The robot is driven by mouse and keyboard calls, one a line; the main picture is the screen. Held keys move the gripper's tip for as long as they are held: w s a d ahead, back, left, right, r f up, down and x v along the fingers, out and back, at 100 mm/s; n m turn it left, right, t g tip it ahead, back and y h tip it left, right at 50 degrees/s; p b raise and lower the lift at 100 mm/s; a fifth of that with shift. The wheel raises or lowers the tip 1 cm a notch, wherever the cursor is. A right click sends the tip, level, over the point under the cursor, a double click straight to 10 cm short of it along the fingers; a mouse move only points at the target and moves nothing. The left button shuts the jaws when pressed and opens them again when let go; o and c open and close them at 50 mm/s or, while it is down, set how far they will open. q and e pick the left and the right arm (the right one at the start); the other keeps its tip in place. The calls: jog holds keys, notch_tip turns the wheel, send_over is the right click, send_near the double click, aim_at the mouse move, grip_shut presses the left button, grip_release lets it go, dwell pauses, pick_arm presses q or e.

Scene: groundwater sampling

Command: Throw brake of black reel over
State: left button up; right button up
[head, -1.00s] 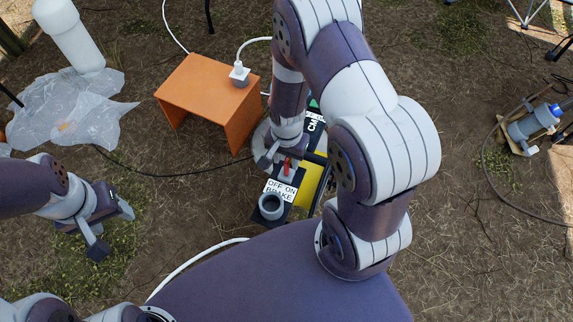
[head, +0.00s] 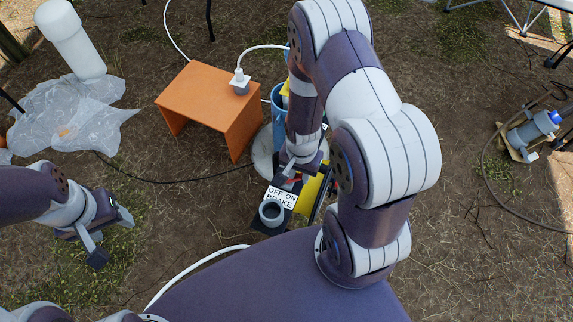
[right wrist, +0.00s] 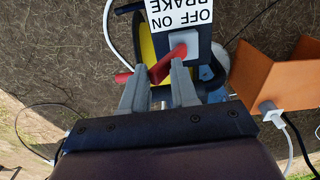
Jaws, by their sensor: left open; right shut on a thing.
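The black reel (head: 272,222) stands in front of me, with a yellow drum (head: 309,190) beside its dark panel. A white label (head: 281,197) on it reads OFF ON BRAKE; in the right wrist view the label (right wrist: 180,16) is upside down. The red brake lever (right wrist: 159,66) slants between the fingers of my right gripper (right wrist: 160,90), which is shut on it. In the head view the right gripper (head: 295,172) is at the panel, and my arm hides most of the lever. My left gripper (head: 112,238) is open and empty above the grass at left.
An orange stand (head: 208,98) with a white plug and cable is just behind and left of the reel. A blue cylinder (head: 278,112) rises behind my right forearm.

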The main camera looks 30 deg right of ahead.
jog(key=shift+s+d+f, duration=0.1)
jog(key=shift+s, duration=0.2)
jog(key=shift+o, duration=0.2)
jog(key=shift+s+d+f+b, duration=0.2)
jog(key=shift+f+b, duration=0.05)
jog(key=shift+b, duration=0.65)
jog(key=b, duration=0.2)
jog(key=shift+s+d+f+t+y+b, duration=0.1)
jog(key=shift+s+f+t+y+b, duration=0.1)
jog(key=shift+t+y+b, duration=0.15)
